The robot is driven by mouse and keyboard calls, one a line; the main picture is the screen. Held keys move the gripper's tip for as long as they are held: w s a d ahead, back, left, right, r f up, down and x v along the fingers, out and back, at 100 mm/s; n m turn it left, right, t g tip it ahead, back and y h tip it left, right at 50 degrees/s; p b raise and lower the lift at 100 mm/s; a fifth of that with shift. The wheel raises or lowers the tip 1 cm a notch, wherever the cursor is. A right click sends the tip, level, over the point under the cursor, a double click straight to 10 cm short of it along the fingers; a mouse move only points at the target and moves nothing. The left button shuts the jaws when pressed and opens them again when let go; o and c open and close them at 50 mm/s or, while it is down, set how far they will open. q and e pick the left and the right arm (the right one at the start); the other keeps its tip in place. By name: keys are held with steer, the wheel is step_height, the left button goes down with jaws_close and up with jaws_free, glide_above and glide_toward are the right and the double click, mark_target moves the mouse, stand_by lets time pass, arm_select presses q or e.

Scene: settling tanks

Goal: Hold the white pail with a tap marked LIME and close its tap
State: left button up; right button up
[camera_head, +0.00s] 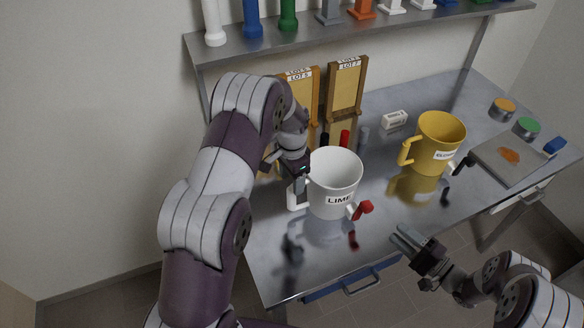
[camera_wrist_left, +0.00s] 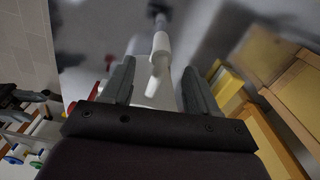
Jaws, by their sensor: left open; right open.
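The white pail (camera_head: 336,180) marked LIME stands upright on the grey metal bench. Its white handle (camera_head: 293,196) is on its left side, and its tap with a red lever (camera_head: 365,208) sticks out at the lower right. My left gripper (camera_head: 299,188) is open at the handle, pointing down. In the left wrist view, the white handle (camera_wrist_left: 160,52) lies between the two open fingers; I cannot tell whether they touch it. My right gripper (camera_head: 408,240) is open and empty, in front of the bench's front edge, to the lower right of the tap and apart from it.
A yellow pail (camera_head: 440,138) with a black tap stands to the right. Behind are two wooden lot frames (camera_head: 345,88), a small white block (camera_head: 394,119) and dark and red cylinders. A tray (camera_head: 500,164) and small pots lie far right. A shelf (camera_head: 365,30) holds several coloured items.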

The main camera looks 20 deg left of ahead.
mark_target(291, 196)
arm_select(q)
step_height(291, 196, down, 7)
steer(key=shift+w+a+f, duration=0.1)
steer(key=shift+f, duration=0.5)
